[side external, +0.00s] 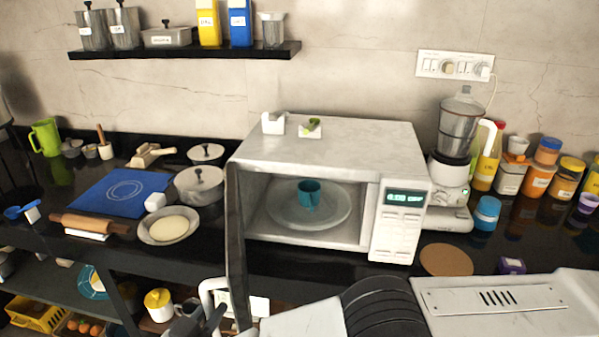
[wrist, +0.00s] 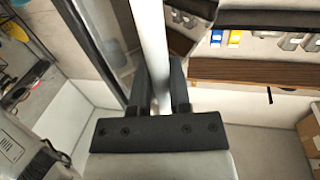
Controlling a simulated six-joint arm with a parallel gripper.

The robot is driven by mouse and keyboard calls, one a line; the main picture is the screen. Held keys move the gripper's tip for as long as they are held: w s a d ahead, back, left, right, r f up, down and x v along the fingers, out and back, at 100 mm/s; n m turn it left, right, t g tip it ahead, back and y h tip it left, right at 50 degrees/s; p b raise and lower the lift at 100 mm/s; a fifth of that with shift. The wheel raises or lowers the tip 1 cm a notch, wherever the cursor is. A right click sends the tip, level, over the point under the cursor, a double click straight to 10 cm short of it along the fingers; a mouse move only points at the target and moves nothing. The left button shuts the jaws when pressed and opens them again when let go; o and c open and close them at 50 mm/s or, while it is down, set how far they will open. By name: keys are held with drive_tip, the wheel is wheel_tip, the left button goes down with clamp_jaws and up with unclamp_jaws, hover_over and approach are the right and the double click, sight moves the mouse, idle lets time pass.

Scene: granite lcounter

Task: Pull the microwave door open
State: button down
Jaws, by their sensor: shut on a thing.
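The white microwave (side external: 320,150) stands on the dark counter with its door (side external: 236,250) swung wide open, seen nearly edge-on and pointing out toward the front. Inside, a teal mug (side external: 309,194) sits on the round glass turntable (side external: 285,210). My gripper (side external: 207,318) is at the outer side of the door, low in the side view and partly cut off. In the wrist view my gripper (wrist: 159,95) is shut on the pale door handle (wrist: 150,40), with one dark finger on each side. The door's dark panel (wrist: 90,40) is beside it.
A grinder (side external: 455,150), jars and a brown round mat (side external: 447,260) are right of the microwave. Left are a lidded pot (side external: 198,185), a plate (side external: 168,226), a blue mat (side external: 120,193) and a rolling pin (side external: 90,224). An open shelf with goods is below the counter.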

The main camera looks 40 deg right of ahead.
sight(202, 285)
idle(0.4)
drive_tip(key=c, duration=0.6)
unclamp_jaws()
drive_tip(key=shift+a, duration=0.2)
drive_tip(key=shift+v, duration=2.35)
drive_tip(key=shift+r, duration=3.55)
